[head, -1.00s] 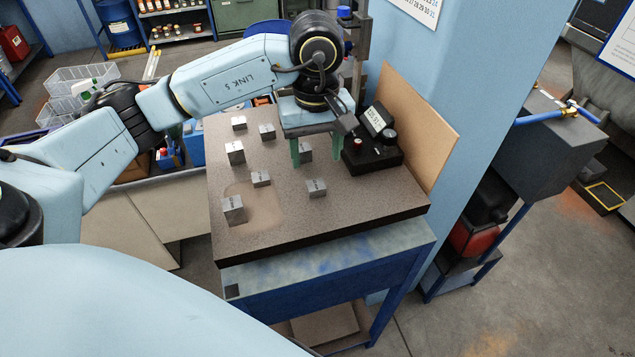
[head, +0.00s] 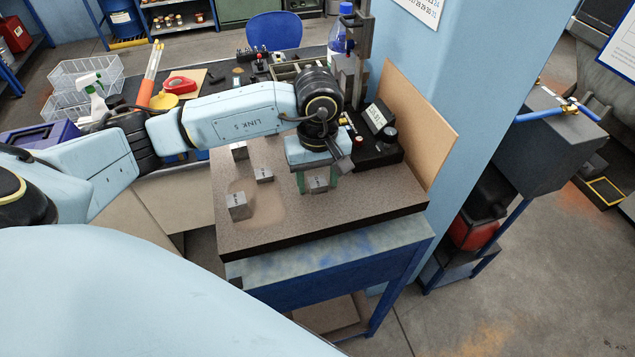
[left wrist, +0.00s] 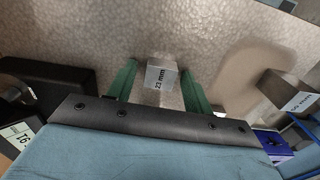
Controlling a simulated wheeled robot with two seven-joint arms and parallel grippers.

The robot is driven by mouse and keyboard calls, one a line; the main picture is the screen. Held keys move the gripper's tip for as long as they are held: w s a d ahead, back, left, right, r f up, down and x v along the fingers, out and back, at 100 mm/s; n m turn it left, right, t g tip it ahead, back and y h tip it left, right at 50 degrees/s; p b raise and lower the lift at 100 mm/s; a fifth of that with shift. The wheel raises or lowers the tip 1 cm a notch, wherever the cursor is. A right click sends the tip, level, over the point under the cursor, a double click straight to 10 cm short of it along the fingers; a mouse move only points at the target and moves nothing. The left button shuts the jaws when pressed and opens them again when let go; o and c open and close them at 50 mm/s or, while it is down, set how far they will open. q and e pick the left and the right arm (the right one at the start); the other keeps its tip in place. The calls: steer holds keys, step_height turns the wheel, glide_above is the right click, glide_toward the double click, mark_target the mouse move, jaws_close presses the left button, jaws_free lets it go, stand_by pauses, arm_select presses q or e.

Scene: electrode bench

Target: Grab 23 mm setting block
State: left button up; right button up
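The 23 mm setting block (left wrist: 161,76) is a small grey metal block with its "23 mm" label readable in the left wrist view. In the head view the block (head: 318,184) stands near the front right of the speckled granite plate (head: 358,207). My left gripper (head: 317,184) is lowered over it, one green finger on each side. In the left wrist view the gripper (left wrist: 160,88) is open, with a gap on the left of the block and a very narrow one on the right. My right gripper is in neither view.
Other grey blocks stand on the plate to the left: a front one (head: 238,207), a middle one (head: 264,175) and a back one (head: 239,150). A black gauge device with a display (head: 378,145) stands behind the gripper. A brown board (head: 420,125) edges the plate's right side.

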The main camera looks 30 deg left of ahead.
arm_select(q)
steer(key=c, duration=0.9)
steer(key=shift+c, duration=0.4)
steer(key=shift+r, duration=0.1)
